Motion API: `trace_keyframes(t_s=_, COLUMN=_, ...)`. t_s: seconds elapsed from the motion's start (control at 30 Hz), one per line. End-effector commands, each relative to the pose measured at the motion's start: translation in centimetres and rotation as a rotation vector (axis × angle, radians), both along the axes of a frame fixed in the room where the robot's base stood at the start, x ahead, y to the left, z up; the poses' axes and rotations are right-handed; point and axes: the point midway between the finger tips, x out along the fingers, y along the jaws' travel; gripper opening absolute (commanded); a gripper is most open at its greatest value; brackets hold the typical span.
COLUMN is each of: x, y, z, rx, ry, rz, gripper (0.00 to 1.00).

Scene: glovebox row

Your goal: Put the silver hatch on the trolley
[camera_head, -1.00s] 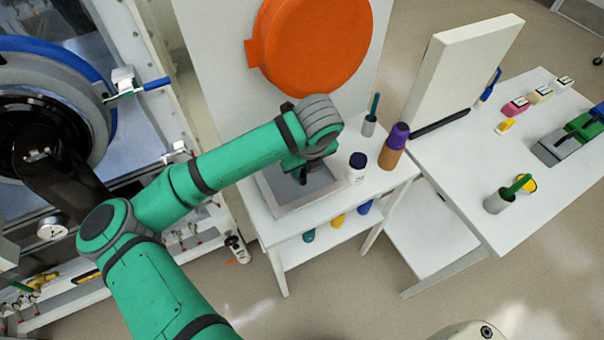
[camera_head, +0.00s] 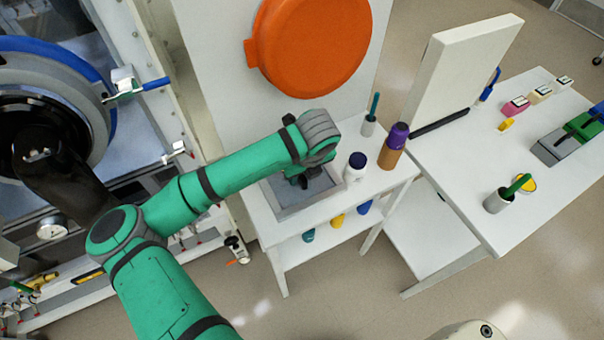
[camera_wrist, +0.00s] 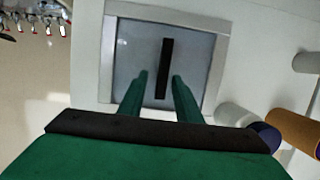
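The silver hatch (camera_head: 323,186) lies flat on the white two-shelf trolley (camera_head: 393,182), inside a pale square border. In the wrist view the hatch (camera_wrist: 140,52) is a grey panel with a black bar handle (camera_wrist: 164,65) across its middle. My gripper (camera_head: 303,180) is right over the hatch in the head view and covers part of it. In the wrist view my gripper (camera_wrist: 159,80) shows two green fingers apart, one on each side of the handle, with gaps between. Whether the fingertips reach down to handle height is hard to tell.
A white bottle with a dark cap (camera_head: 355,168), a brown bottle with a purple cap (camera_head: 393,145) and a grey cup (camera_head: 369,126) stand right of the hatch. A large orange disc (camera_head: 312,45) is on the panel behind. A white table (camera_head: 450,160) stands at right.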

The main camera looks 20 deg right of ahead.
Motion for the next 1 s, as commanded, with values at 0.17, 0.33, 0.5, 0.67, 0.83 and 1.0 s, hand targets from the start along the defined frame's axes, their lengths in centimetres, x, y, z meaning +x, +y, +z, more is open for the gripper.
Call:
trace_keyframes(t_s=0.17, x=-0.1, y=-0.3, z=0.1, rx=-0.001, ry=0.000, rz=-0.005, gripper=0.31)
trace_keyframes(t_s=0.33, x=-0.4, y=-0.3, z=1.6, rx=-0.001, ry=-0.002, rz=-0.005, gripper=0.31)
trace_keyframes(t_s=0.5, x=-1.3, y=-0.4, z=4.6, rx=-0.001, ry=-0.003, rz=-0.007, gripper=0.31)
trace_keyframes(t_s=0.67, x=-2.2, y=-0.4, z=7.7, rx=0.000, ry=-0.003, rz=-0.006, gripper=0.31)
trace_keyframes(t_s=0.83, x=-2.9, y=-0.4, z=10.2, rx=-0.001, ry=-0.002, rz=-0.006, gripper=0.31)
trace_keyframes(t_s=1.0, x=-3.2, y=-0.4, z=11.4, rx=0.000, ry=0.000, rz=-0.005, gripper=0.31)
